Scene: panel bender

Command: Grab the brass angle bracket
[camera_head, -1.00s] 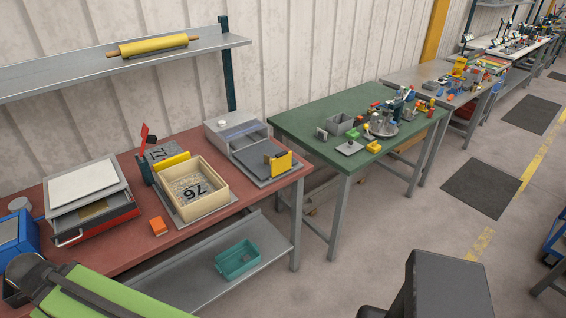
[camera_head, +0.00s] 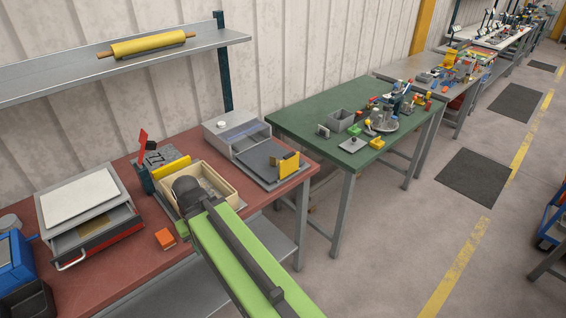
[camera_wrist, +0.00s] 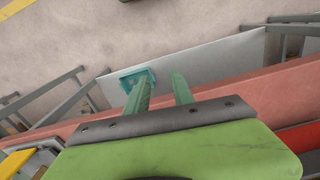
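I cannot pick out the brass angle bracket for certain. A small brass-coloured piece (camera_head: 92,224) lies in the open drawer of the grey cabinet (camera_head: 122,229) on the red-brown table; its shape is too small to tell. My gripper (camera_wrist: 158,88) shows in the wrist view with its two green fingers apart and nothing between them. It points down past the table edge toward the lower shelf. In the head view my green arm reaches over the front of the table, and the fingers cannot be made out.
A beige bin (camera_head: 226,181), partly behind my arm, and an orange block (camera_head: 165,238) are on the red-brown table (camera_head: 105,268). A teal tray (camera_wrist: 130,76) lies on the lower shelf. A green table (camera_head: 300,112) stands to the right, with open floor before it.

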